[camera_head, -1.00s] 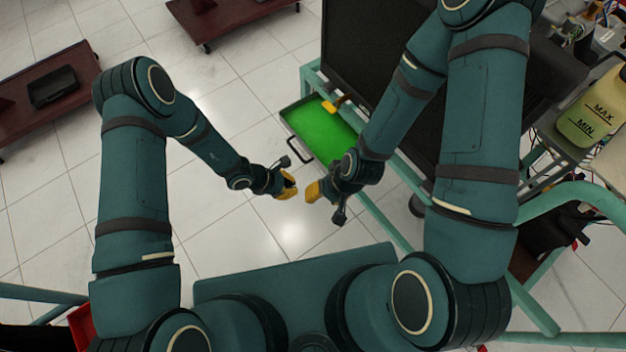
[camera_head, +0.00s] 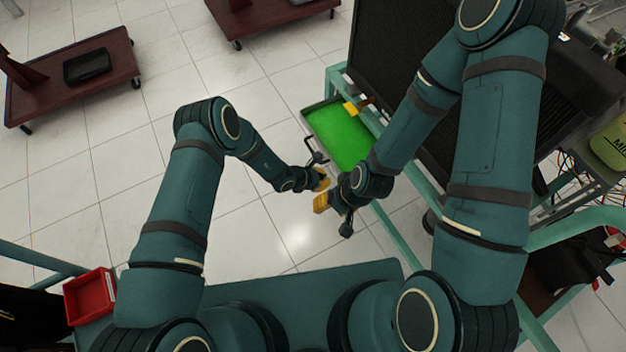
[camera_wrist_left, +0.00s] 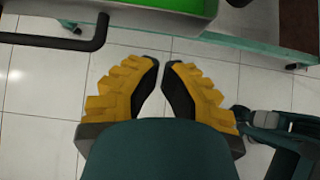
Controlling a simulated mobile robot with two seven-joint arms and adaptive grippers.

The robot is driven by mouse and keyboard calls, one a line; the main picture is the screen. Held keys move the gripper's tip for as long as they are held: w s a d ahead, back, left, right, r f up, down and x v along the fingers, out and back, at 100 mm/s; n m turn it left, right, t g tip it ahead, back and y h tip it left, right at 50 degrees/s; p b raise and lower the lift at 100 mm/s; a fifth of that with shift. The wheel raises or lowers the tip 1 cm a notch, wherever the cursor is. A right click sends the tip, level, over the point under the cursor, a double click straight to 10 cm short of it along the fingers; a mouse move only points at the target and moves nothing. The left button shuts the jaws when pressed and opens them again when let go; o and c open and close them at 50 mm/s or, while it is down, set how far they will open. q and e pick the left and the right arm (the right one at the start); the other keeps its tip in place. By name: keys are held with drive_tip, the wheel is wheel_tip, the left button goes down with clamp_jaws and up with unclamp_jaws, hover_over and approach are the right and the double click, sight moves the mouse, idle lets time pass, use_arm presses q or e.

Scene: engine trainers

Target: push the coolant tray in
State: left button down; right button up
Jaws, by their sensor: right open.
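The coolant tray (camera_head: 338,132) is a shallow grey tray with a bright green inside, sticking out of the teal stand. Its black handle (camera_head: 316,157) is on the front edge. My left gripper (camera_head: 323,180) is just in front of the tray, near the handle. In the left wrist view, the tray's front wall (camera_wrist_left: 140,20) and the handle (camera_wrist_left: 62,44) show at the top, ahead of the fingers. The left fingertips (camera_wrist_left: 163,66) are almost together with nothing between them. My right gripper (camera_head: 321,203) is close below the left one, empty, apart from the tray.
The teal stand (camera_head: 400,222) carries a large black radiator (camera_head: 395,50); its rails run beside the tray. A yellow piece (camera_head: 350,109) is at the tray's back edge. A red bin (camera_head: 90,296) is at lower left. Dark red carts stand further off; the tiled floor between is clear.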

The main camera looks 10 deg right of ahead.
use_arm(q)
drive_tip(key=shift+w+d+b, duration=0.2)
drive_tip(key=shift+w+d, duration=0.15)
drive_tip(key=shift+d, duration=0.6)
drive_tip(key=shift+w+d+b, duration=0.2)
drive_tip(key=shift+w+d, duration=0.1)
drive_tip(key=shift+d, duration=0.6)
use_arm(e)
drive_tip(key=shift+w+f, duration=0.1)
drive_tip(key=shift+f, duration=0.45)
use_arm(q)
drive_tip(key=shift+d+r, duration=0.1)
use_arm(e)
drive_tip(key=shift+d, duration=0.15)
